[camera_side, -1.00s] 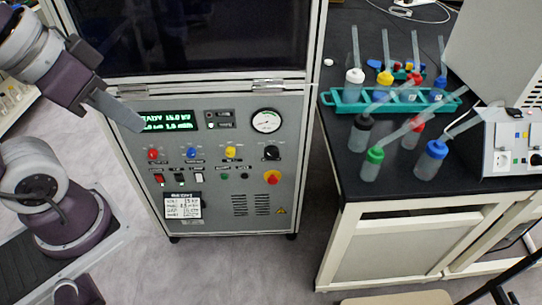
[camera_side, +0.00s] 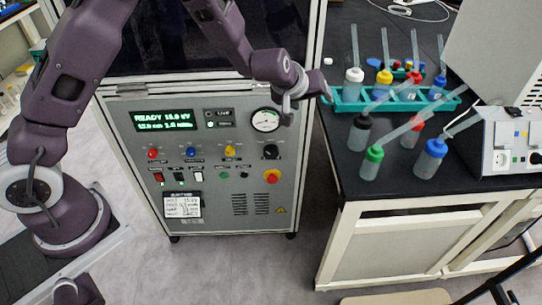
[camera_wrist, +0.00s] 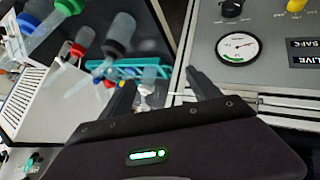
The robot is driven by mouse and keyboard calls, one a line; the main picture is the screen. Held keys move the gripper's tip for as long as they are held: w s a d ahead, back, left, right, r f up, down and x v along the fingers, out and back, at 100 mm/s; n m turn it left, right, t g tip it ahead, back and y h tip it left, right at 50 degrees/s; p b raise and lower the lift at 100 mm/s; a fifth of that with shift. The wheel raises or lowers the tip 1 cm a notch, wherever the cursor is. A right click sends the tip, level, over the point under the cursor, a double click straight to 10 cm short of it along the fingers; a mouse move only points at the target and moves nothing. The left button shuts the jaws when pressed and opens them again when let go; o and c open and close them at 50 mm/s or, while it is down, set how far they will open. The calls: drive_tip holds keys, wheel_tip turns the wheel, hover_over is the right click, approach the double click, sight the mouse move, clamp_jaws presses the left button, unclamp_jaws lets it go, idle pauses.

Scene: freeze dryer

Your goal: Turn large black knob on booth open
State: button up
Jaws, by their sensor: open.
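The large black knob (camera_side: 271,152) is on the booth's grey front panel (camera_side: 210,215), right of the yellow knob and below the round gauge. It also shows at the top edge of the wrist view, partly cut off (camera_wrist: 231,9). My gripper (camera_wrist: 158,86) is open, with its two dark fingers apart and nothing between them. In the side view my gripper (camera_side: 318,85) is up and to the right of the knob, near the booth's right edge, and does not touch the knob. Its fingertips are hard to make out there.
The gauge (camera_side: 265,120) sits above the knob. Red, blue and yellow knobs (camera_side: 230,152) line the same row, and a red-yellow stop button (camera_side: 272,177) is below. A bench with several bottles in a teal rack (camera_side: 350,107) stands right. The floor before the booth is clear.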

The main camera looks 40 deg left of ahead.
drive_tip(key=w+a+f+n+y, duration=0.1)
drive_tip(key=a+f+y, duration=0.1)
drive_tip(key=f, duration=0.6)
drive_tip(key=w+a+f+n+y, duration=0.1)
drive_tip(key=a+f+y, duration=0.1)
drive_tip(key=f, duration=0.6)
drive_tip(key=t+y, duration=0.1)
drive_tip(key=y, duration=0.3)
approach(272, 154)
drive_tip(key=w+a, duration=0.1)
drive_tip(key=a, duration=0.1)
drive_tip(key=x, duration=0.7)
drive_tip(key=shift+w+d+f, duration=0.1)
drive_tip(key=shift+d+f, duration=0.15)
drive_tip(key=shift+f, duration=0.2)
drive_tip(key=c, duration=1.4)
drive_tip(key=m+g+y, duration=0.1)
drive_tip(key=m, duration=0.1)
drive_tip(key=shift+d+m, duration=0.15)
drive_tip(key=shift+m, duration=0.15)
drive_tip(key=shift+w+m+g+y, duration=0.1)
drive_tip(key=shift+m+g+y, duration=0.75)
drive_tip(key=shift+m, duration=0.65)
